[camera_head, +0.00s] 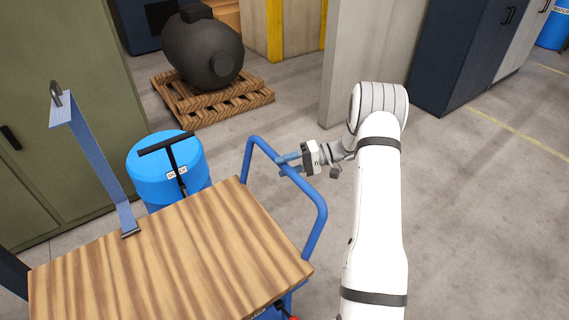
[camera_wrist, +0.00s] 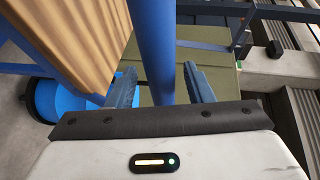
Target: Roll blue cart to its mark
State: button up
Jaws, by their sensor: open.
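The blue cart has a wooden deck (camera_head: 170,265) and a blue tubular push handle (camera_head: 318,205) at its right end. My gripper (camera_head: 288,163) is at the upper part of this handle, with its fingers reaching left across the bar. In the wrist view the blue handle bar (camera_wrist: 155,45) runs between the two spread blue fingers (camera_wrist: 163,88). The jaws are open around the bar, and gaps show on both sides. The deck edge (camera_wrist: 75,40) lies left of the fingers. No floor mark for the cart can be made out.
A dark tank (camera_head: 203,50) sits on a wooden pallet (camera_head: 240,92). Green cabinets (camera_head: 60,120) stand left. Grey floor (camera_head: 480,220) is open at right.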

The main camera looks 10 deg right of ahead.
jog(key=shift+a+f, duration=0.1)
jog(key=shift+a, duration=0.35)
jog(key=shift+c, duration=0.4)
grip_shut()
